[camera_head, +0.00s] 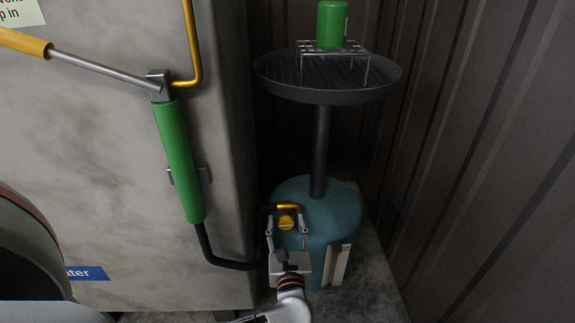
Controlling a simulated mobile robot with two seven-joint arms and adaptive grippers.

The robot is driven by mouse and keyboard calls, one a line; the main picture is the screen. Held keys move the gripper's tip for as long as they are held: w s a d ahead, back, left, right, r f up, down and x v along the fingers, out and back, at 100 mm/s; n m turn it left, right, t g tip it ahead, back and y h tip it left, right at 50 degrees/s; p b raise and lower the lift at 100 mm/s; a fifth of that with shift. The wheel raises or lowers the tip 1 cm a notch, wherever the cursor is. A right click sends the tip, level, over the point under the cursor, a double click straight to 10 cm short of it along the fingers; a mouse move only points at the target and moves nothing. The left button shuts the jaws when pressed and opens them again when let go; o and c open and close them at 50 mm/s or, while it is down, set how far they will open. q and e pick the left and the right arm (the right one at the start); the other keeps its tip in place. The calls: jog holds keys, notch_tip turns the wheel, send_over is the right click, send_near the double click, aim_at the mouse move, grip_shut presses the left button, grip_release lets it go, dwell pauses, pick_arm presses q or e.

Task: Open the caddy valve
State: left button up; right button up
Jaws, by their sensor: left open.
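The caddy is a teal drum (337,205) with a dark post and a wide drain pan (330,88) on top. Its valve (287,221) is a small yellow knob on the near side of the drum, with a yellow bent pipe end just above it. My left gripper (286,229) comes up from the bottom with its fingers open. In the picture one finger stands on each side of the yellow knob. I cannot tell whether they touch it. My right gripper is not in view.
A large grey machine wall (120,150) with a green cylinder (178,162) fills the left. A dark hose (225,263) runs toward the drum. A green canister (331,24) stands on a wire rack in the pan. A corrugated wall (480,160) closes off the right.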

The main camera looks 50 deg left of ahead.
pick_arm(q)
jog(key=shift+w+a, duration=0.45)
jog(key=shift+a, duration=0.05)
jog(key=shift+s, duration=0.1)
jog(key=c, duration=1.1)
jog(key=n, duration=0.4)
jog(key=shift+s+f+n, duration=0.1)
jog(key=shift+n, duration=0.3)
jog(key=n, duration=0.9)
jog(key=shift+f, duration=0.1)
jog(key=shift+n, duration=1.9)
